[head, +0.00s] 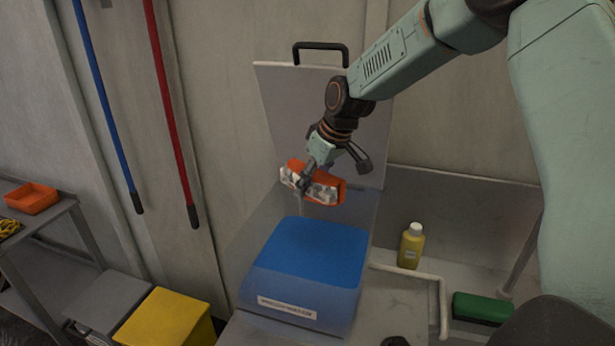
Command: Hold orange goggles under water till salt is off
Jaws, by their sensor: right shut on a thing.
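The orange goggles (331,187) are in my right gripper (308,183), which is shut on them. Whitish-grey patches, like salt, cover much of their front. The gripper hides part of them. They are above a see-through tub (345,305) with a label on its front. The tub's blue water (310,252) has a flat, calm-looking surface. The goggles appear clear of the water, near the tub's back side. My left gripper is not in view.
A grey panel (290,120) with a black handle stands behind the tub. A yellow bottle (411,246), a green block (482,308) and a pale bent rail (441,300) are to the right. An orange tray (33,198) and a yellow bin (165,318) are left.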

